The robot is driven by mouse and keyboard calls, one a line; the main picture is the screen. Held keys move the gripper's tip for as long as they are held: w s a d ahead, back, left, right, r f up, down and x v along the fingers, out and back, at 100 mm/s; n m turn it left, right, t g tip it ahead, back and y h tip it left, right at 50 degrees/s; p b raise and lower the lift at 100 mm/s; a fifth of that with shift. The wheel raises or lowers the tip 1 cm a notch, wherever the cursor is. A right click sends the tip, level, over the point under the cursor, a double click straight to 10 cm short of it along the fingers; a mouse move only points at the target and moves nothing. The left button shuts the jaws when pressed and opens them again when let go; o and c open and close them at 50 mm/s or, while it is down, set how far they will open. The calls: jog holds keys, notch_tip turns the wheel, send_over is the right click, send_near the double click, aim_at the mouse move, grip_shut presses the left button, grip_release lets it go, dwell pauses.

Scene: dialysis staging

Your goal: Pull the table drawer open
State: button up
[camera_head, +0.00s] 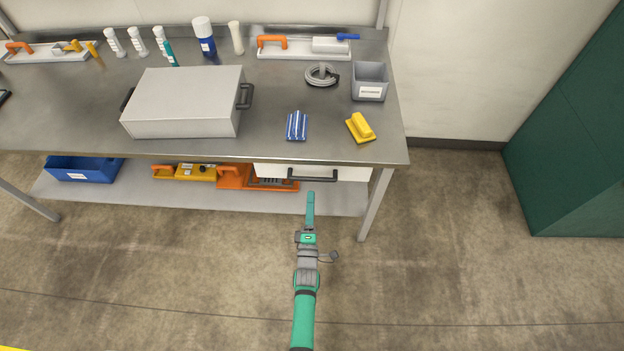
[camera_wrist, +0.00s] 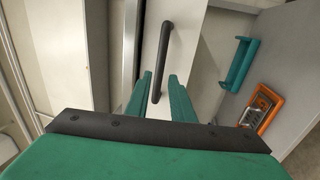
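The table drawer (camera_head: 345,174) has a white front and sits under the right part of the metal table (camera_head: 220,152). Its dark bar handle (camera_head: 312,178) runs along the front. In the wrist view the handle (camera_wrist: 166,45) stands nearly upright in the picture, against the pale drawer front (camera_wrist: 186,30). My gripper (camera_head: 310,195) is just in front of the handle, with a small gap visible in the head view. In the wrist view my gripper (camera_wrist: 160,76) has its two teal fingers apart, with the handle showing between them. I cannot tell whether the fingertips reach around it.
On the table stand a grey metal box (camera_head: 185,103), a grey bin (camera_head: 369,82), a striped blue item (camera_head: 297,126) and a yellow item (camera_head: 361,129). The lower shelf holds a blue bin (camera_head: 85,170) and orange trays (camera_head: 235,178). A table leg (camera_head: 376,204) is right of the drawer. The front floor is clear.

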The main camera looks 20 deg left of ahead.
aim_at(312, 178)
jog(key=x, duration=0.8)
jog(key=shift+w+r, duration=0.1)
jog(key=shift+w, duration=0.05)
grip_shut()
